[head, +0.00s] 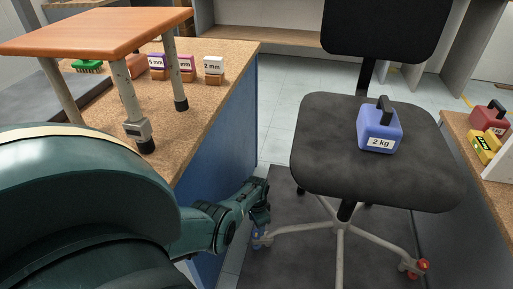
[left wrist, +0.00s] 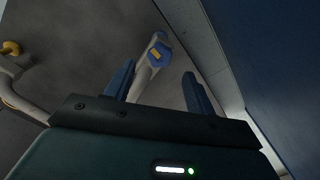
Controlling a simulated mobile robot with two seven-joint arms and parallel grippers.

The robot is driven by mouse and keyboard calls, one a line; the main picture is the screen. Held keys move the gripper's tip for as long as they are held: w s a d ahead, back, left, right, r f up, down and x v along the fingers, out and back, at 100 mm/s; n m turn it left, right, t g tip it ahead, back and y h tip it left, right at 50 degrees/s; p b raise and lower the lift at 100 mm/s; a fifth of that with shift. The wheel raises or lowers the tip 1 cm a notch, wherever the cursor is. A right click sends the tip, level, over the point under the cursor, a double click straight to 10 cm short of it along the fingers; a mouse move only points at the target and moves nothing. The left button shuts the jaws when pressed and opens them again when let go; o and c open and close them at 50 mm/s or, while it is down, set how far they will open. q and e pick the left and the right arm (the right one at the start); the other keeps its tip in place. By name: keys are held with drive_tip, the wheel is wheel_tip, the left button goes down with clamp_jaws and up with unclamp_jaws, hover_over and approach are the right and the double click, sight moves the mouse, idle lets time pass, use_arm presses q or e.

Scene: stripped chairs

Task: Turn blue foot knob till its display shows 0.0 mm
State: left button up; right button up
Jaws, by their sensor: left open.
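The blue foot knob (left wrist: 159,53) sits at the end of a pale chair-base leg in the left wrist view. A small yellow-orange patch shows on it, with no readable figure. In the head view the blue knob (head: 258,242) is small, low at the left end of the chair base. My left gripper (left wrist: 157,88) is open, its two blue fingers pointing toward the knob, which lies beyond and between the tips. No contact is visible. In the head view my left gripper (head: 261,217) is just above the knob. My right gripper is in neither view.
The black chair (head: 330,150) bears a blue 2 kg weight (head: 379,130). A red knob (head: 423,265) is on another foot; a yellow knob (left wrist: 11,47) shows at left. The bench's blue side panel (head: 215,140) stands close to my left arm. A wooden stool (head: 100,28) is on the bench.

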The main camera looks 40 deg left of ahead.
use_arm(q)
wheel_tip(320, 180, up, 8)
drive_tip(key=p, duration=0.4)
drive_tip(key=shift+f+p, duration=0.25)
drive_tip(key=shift+p, duration=0.15)
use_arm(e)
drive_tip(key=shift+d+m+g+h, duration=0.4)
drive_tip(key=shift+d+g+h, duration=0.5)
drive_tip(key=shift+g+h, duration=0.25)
